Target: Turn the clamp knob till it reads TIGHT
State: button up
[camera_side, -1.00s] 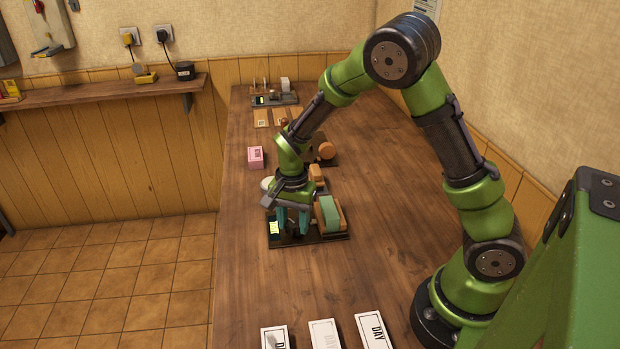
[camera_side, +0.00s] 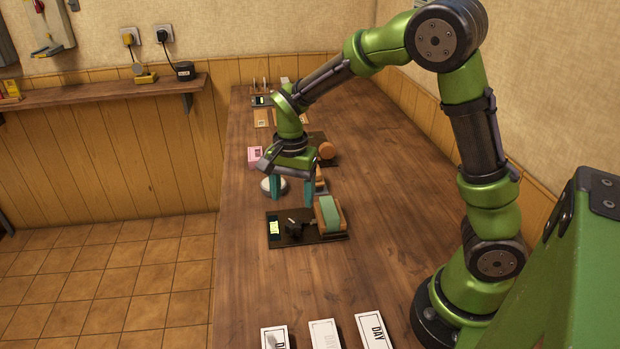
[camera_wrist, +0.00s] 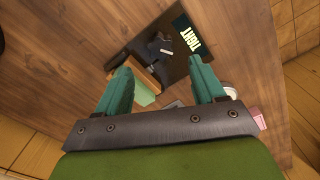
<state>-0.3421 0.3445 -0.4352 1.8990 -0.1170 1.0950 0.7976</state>
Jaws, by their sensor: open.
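The clamp fixture's dark base plate (camera_side: 322,239) lies on the table and carries the black clamp knob (camera_side: 294,229). Beside the knob, a pale green block (camera_side: 329,213) sits in a wooden holder. A small lit display (camera_side: 274,228) is at the plate's left end. In the wrist view the display (camera_wrist: 194,38) reads TIGHT, and the knob (camera_wrist: 158,47) stands beside it. My gripper (camera_side: 292,202) is open and empty, with teal fingers apart, above and behind the fixture. The wrist view also shows both fingers (camera_wrist: 164,82) clear of the knob.
A pale round object (camera_side: 268,187) and a pink box (camera_side: 254,154) are close to my gripper. An orange-brown round piece (camera_side: 327,151) is behind it. Several white DAY cards (camera_side: 372,331) lie at the front.

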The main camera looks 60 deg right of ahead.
notch_tip(320, 180, up, 9)
jog(key=shift+f, duration=0.15)
dwell(0.4)
jog(key=s+a+r+n+t+y, duration=0.1)
jog(key=s+a+r+n+t, duration=0.1)
jog(key=s+n, duration=0.3)
jog(key=s+a+r+n+t+y, duration=0.1)
jog(key=s+n+t, duration=0.4)
jog(key=s, duration=0.5)
notch_tip(320, 180, up, 2)
jog(key=shift+a+r+n, duration=0.1)
jog(key=shift+a+n, duration=0.2)
jog(key=shift+a, duration=0.35)
